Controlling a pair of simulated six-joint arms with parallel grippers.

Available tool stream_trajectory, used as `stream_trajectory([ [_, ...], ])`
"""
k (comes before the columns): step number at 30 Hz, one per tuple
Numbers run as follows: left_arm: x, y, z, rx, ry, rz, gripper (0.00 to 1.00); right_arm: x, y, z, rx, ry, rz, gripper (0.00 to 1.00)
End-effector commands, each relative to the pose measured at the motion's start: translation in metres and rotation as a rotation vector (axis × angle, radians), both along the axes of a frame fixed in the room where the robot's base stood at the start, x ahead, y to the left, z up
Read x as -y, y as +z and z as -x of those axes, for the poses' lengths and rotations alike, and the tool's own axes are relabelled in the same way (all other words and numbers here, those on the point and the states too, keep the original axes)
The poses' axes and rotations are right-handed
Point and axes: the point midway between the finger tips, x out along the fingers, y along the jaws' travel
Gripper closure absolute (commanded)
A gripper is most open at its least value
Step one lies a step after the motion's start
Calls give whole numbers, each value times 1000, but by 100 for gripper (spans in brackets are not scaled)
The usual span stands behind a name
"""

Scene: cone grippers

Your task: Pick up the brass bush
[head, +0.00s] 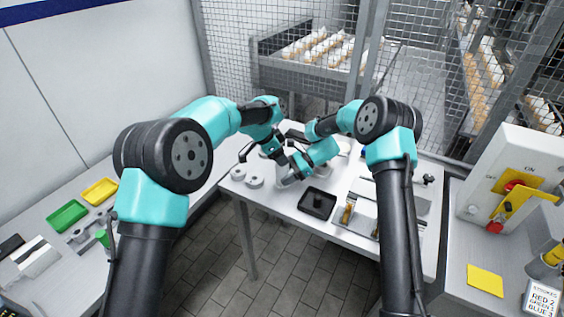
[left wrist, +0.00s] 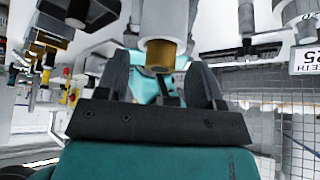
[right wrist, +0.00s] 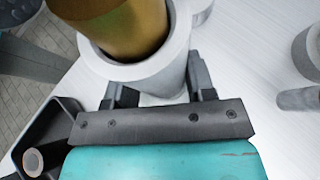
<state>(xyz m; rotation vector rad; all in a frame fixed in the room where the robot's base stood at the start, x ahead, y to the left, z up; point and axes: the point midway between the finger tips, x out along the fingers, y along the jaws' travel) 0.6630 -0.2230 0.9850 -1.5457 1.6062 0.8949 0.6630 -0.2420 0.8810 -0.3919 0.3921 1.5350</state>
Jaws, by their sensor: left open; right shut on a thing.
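The brass bush (right wrist: 125,30) sticks out of the mouth of a pale grey sleeve (right wrist: 150,75) in the right wrist view. My right gripper (right wrist: 160,88) is shut on the sleeve, with one finger at each side. In the left wrist view the bush's brass end (left wrist: 160,55) protrudes from the grey sleeve (left wrist: 163,18). My left gripper (left wrist: 160,78) is open, its fingers spread either side of the brass end; contact cannot be seen. In the head view my left gripper (head: 277,150) is just above my right gripper (head: 290,178); the bush is hidden there.
A black tray (head: 317,215) with a small round part stands on the white table, near my right gripper. Pale grey round parts (head: 254,182) stand at the table's left. A metal fixture (head: 365,222) with brass-coloured pieces is to the right. Wire mesh fencing (head: 235,50) stands behind.

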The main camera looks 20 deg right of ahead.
Motion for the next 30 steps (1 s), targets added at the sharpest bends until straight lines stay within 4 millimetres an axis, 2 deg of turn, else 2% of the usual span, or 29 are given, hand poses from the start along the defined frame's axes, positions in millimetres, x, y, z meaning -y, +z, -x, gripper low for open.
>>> stream_trajectory([
  [2, 0, 0, 0, 0, 0, 0, 41, 0, 0, 0, 0, 0, 0, 63],
  [19, 0, 0, 0, 0, 0, 0, 94, 0, 0, 0, 0, 0, 0, 63],
  [26, 0, 1, 0, 1, 0, 0, 95, 0, 0, 0, 0, 0, 0, 63],
  [30, 0, 8, 0, 2, 0, 1, 95, 0, 0, 0, 0, 0, 0, 63],
])
